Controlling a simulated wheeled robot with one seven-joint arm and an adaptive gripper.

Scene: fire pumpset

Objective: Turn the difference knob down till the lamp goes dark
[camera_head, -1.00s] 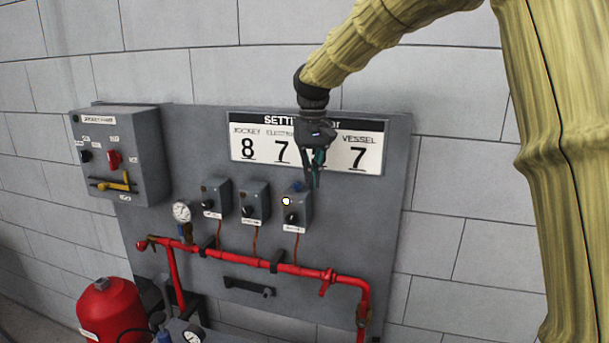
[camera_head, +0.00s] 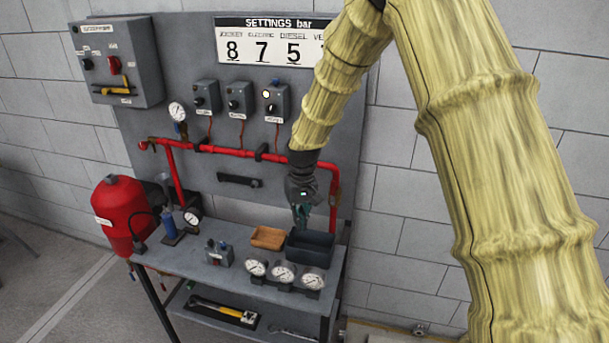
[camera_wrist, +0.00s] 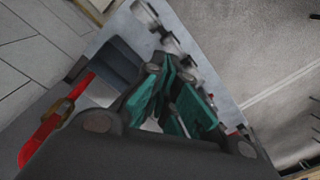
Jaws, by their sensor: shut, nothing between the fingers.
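Three grey switch boxes hang on the panel. The right one (camera_head: 280,101) has a lit white lamp (camera_head: 267,94) and a dark knob (camera_head: 271,108) below it. The middle box (camera_head: 239,100) and left box (camera_head: 206,97) carry dark knobs, with no bright lamp visible. The small labels are too blurred to tell which knob is the difference knob. My gripper (camera_head: 302,218) is shut and empty, pointing down over the bench near the dark tray, below and right of the lit box. Its teal fingers fill the middle of the wrist view (camera_wrist: 178,95).
A red pipe (camera_head: 235,152) runs below the boxes and down at right, near my gripper. The bench holds a dark tray (camera_head: 311,257), a wooden tray (camera_head: 267,237), gauges (camera_head: 284,272) and a small box (camera_head: 219,254). A settings board (camera_head: 266,42) hangs above.

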